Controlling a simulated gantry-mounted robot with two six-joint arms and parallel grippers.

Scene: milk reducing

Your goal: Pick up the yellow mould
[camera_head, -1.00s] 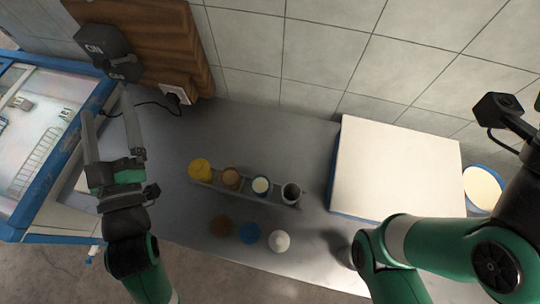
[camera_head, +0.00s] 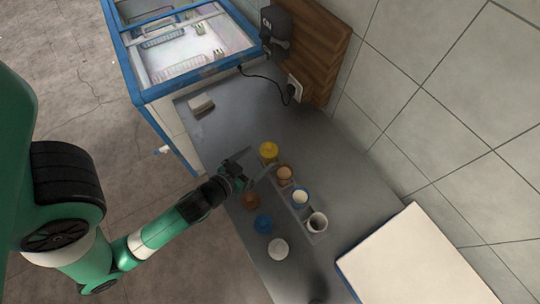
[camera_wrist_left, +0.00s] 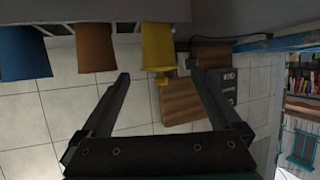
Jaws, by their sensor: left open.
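In the left wrist view the picture is upside down. The yellow mould (camera_wrist_left: 158,50) appears beyond the fingertips, in line with the gap between the open fingers (camera_wrist_left: 159,75). I see no contact. My right gripper is not in view.
Brown, blue (camera_head: 263,222) and white (camera_head: 278,248) pieces lie nearer. A small white block (camera_head: 201,104) sits toward the freezer (camera_head: 190,62); counter between is clear.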

